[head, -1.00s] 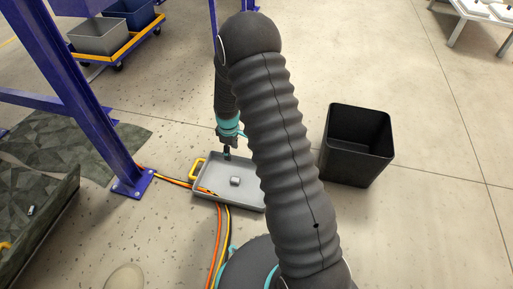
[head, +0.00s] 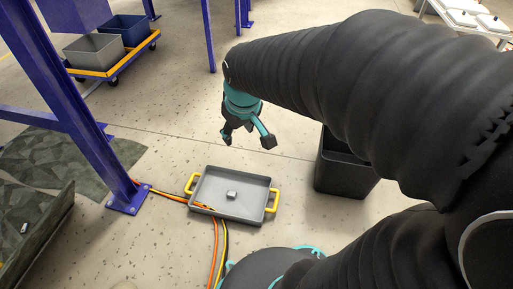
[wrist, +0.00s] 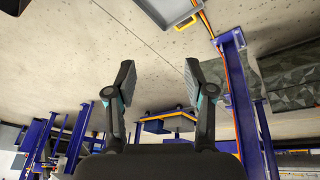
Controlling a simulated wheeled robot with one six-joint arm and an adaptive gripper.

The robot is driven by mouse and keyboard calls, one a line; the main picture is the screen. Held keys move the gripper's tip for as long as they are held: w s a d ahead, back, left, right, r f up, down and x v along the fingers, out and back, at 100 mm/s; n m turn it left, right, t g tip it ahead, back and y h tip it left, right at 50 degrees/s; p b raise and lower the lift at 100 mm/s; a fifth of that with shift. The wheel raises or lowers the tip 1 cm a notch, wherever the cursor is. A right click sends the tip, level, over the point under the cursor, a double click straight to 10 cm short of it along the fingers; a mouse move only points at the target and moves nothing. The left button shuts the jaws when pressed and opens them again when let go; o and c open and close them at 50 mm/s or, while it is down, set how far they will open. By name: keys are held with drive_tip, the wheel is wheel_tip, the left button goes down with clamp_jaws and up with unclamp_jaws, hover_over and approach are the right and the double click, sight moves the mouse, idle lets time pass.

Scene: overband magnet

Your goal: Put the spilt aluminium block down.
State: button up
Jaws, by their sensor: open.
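The aluminium block (head: 232,195) is a small light-grey piece. It lies in the shallow grey tray (head: 245,213) with yellow handles on the floor, in the head view. My gripper (head: 248,139) is open and empty, in the air above and beyond the tray's far edge, apart from the block. In the wrist view my gripper's two fingers (wrist: 156,85) stand wide apart with nothing between them. The tray's corner (wrist: 165,10) shows at the top of the wrist view; the block is not visible there.
A black bin (head: 340,175) stands right of the tray, partly hidden by my arm. A blue post (head: 100,150) stands left, with orange and yellow cables (head: 213,245) running past the tray. A cart with grey and blue bins (head: 110,50) is at the back left. A small piece (head: 24,228) lies far left.

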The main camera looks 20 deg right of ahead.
drive_tip(key=s+r+m+t, duration=0.1)
drive_tip(key=s+r+m, duration=0.2)
drive_tip(key=s, duration=1)
drive_tip(key=shift+s+r+t, duration=0.15)
drive_tip(key=shift+r+t, duration=0.15)
drive_tip(key=shift+r, duration=0.25)
drive_tip(key=shift+d, duration=0.1)
drive_tip(key=shift+c, duration=1.1)
